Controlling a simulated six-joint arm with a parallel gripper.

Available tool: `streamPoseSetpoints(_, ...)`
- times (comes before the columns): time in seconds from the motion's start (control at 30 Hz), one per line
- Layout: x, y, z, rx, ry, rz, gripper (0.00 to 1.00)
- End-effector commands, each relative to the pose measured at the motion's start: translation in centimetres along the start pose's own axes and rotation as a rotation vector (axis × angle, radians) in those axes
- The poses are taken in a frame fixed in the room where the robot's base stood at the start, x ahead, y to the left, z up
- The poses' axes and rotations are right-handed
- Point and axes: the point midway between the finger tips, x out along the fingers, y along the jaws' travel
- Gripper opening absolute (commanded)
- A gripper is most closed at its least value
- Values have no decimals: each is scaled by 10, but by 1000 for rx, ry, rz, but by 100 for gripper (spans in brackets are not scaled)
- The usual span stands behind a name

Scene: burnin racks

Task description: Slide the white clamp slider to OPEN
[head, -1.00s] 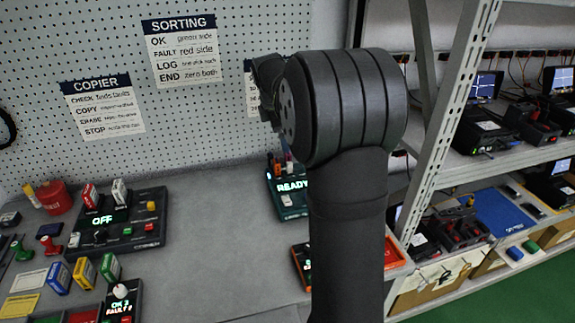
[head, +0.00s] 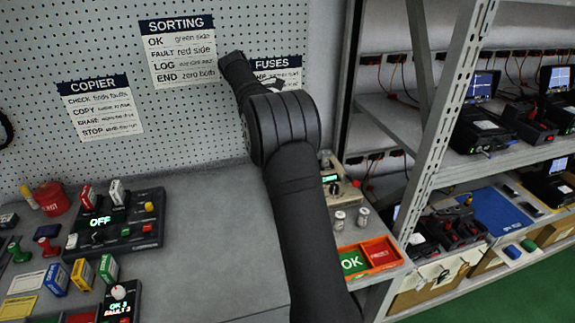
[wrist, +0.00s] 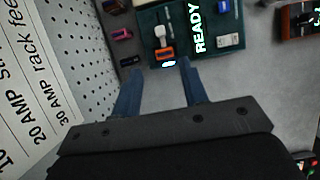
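A dark green unit (wrist: 187,15) with a lit READY display shows at the top of the wrist view. A small white block (wrist: 228,40) sits on its right part and looks like the clamp slider; its label is too small to read. An orange-and-white piece (wrist: 165,53) stands on the unit's left part, with a small lit spot at its edge. My gripper (wrist: 160,68) is open and empty, its two blue-grey fingers pointing toward the orange piece, left of the white block. In the head view my arm hides the unit and my fingers.
Small dark and pink pieces (wrist: 122,33) lie left of the unit, near the pegboard (wrist: 85,50). In the head view, a unit reading OFF (head: 115,225) stands at left, an OK/FAULT tray (head: 368,258) at right, and a metal shelf (head: 440,130) beyond.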

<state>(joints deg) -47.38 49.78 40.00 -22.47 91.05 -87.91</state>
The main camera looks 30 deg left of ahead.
Motion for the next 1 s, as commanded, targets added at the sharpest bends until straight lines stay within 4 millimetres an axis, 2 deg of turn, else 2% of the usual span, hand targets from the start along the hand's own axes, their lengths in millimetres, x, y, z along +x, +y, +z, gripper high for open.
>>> streamPoseSetpoints(0.17,22,0,1,0,-1,-6,40)
streamPoseSetpoints(0.7,136,-1,1,1,-1,-5,40)
streamPoseSetpoints(0.83,156,-1,1,0,-1,-3,40)
streamPoseSetpoints(1.0,170,-1,0,0,-1,-2,40)
